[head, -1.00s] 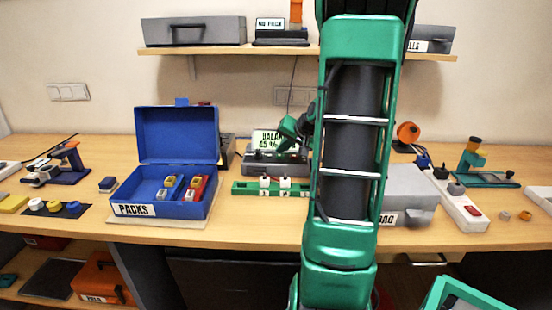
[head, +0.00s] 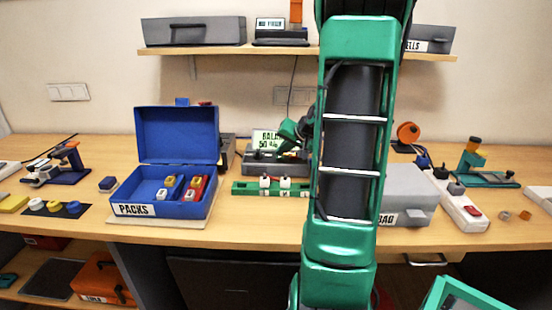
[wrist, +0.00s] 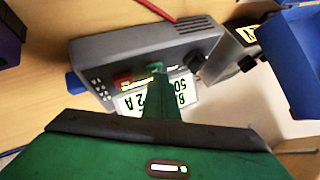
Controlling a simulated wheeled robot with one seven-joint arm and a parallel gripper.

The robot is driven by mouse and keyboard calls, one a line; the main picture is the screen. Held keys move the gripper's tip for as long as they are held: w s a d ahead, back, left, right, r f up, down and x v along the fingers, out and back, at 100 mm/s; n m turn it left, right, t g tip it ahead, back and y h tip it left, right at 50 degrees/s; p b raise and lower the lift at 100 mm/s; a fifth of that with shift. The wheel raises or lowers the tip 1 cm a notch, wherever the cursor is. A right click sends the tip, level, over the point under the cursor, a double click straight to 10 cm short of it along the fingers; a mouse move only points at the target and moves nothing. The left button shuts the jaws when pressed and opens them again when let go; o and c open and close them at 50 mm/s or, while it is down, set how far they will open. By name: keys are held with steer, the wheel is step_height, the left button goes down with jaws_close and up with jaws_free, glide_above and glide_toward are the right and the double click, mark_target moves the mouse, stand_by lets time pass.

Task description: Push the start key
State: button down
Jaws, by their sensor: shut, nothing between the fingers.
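The grey charger (head: 262,163) stands at the back of the bench, with a lit display (head: 266,141) that reads a balance word and about 50 percent. In the wrist view the charger (wrist: 135,50) appears upside down, with a red key (wrist: 122,78), a green key (wrist: 155,67) and a dark knob (wrist: 194,60). Neither key's lettering is readable. My gripper (wrist: 157,80) is shut and empty; its tip is right at the green key and partly covers it and the display. Contact is not clear. In the head view my gripper (head: 288,143) is over the charger's front.
A green rail with white plugs (head: 271,186) lies in front of the charger. The open blue PACKS box (head: 135,210) is to the left, a grey bag case (head: 408,190) to the right.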

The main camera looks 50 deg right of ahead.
mark_target(282, 160)
steer(key=shift+r, duration=0.9)
steer(key=shift+r, duration=0.1)
step_height(282, 160, up, 5)
steer(key=shift+f, duration=0.1)
stand_by(0.5)
stand_by(0.7)
